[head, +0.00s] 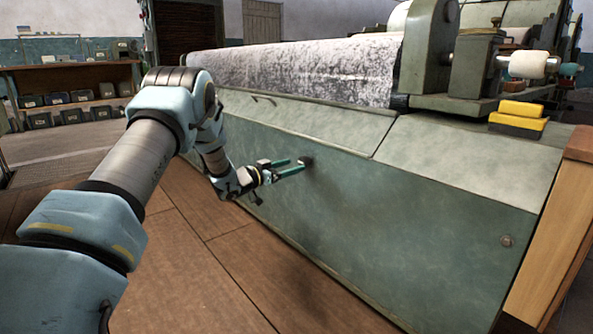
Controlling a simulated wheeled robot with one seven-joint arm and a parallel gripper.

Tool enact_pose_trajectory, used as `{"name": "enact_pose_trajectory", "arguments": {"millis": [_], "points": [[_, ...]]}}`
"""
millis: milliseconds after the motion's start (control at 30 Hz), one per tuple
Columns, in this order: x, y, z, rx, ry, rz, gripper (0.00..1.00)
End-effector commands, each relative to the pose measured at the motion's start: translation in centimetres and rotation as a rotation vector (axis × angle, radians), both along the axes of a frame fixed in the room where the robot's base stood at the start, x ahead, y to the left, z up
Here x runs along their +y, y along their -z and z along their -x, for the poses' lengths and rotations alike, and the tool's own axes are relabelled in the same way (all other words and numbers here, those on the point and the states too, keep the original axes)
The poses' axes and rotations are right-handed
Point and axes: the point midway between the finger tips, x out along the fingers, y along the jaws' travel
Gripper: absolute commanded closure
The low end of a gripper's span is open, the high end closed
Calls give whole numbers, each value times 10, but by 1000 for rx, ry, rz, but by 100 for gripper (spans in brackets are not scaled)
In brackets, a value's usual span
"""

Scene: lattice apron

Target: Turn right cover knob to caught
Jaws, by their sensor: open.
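The green cover panel (400,220) forms the long front of the machine. One small dark round knob (307,160) sits near its top edge, left of its middle. A second round knob (507,241) is near the panel's right end. My gripper (297,165) has its teal fingers apart and pointing at the first knob. The fingertips are close to or around that knob; I cannot tell whether they touch it. The second knob is well to the right of my gripper, with nothing at it. Both are too small to read their turned position.
Pale sloping panels (465,150) lie above the cover, under a roll of patterned cloth (300,70). Yellow blocks (518,115) rest at the right end near a wooden post (550,240). The wooden floor (215,265) before the machine is clear.

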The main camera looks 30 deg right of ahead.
Motion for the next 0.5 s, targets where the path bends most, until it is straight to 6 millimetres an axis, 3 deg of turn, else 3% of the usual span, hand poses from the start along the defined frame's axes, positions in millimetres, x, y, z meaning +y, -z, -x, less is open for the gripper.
{"name": "enact_pose_trajectory", "arguments": {"millis": [200, 500], "points": [[-26, 2, -5, -2, 1, 0, 19], [-32, 0, -6, 0, -1, -1, 19]]}}
